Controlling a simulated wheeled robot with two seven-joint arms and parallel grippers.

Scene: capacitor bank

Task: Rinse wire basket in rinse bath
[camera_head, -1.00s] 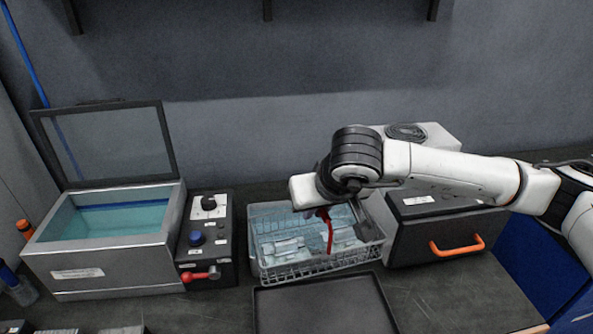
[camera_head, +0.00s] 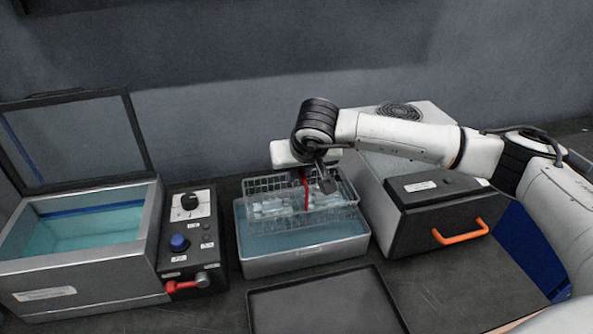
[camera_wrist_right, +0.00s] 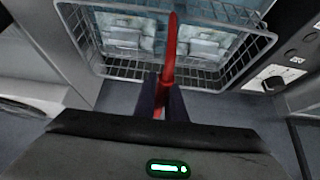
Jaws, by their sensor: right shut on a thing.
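The wire basket (camera_head: 345,212) hangs over the rinse bath, a grey tub (camera_head: 305,262) of blue liquid in the middle of the bench. It holds several small pale packets (camera_head: 270,205). Its rim stands clear above the tub; I cannot tell whether its bottom touches the liquid. My right gripper (camera_head: 304,174) is shut on the basket's red handle (camera_head: 306,196). In the right wrist view the red handle (camera_wrist_right: 170,45) stands between the fingers (camera_wrist_right: 163,100), with the basket (camera_wrist_right: 120,72) beyond. My left gripper is not in view.
A lidded bath (camera_head: 85,275) with its lid up stands at left, beside a control box (camera_head: 190,240) with knobs and a red lever. A dark empty tray (camera_head: 325,305) lies in front. A dark box with an orange handle (camera_head: 460,232) stands at right, close to the tub.

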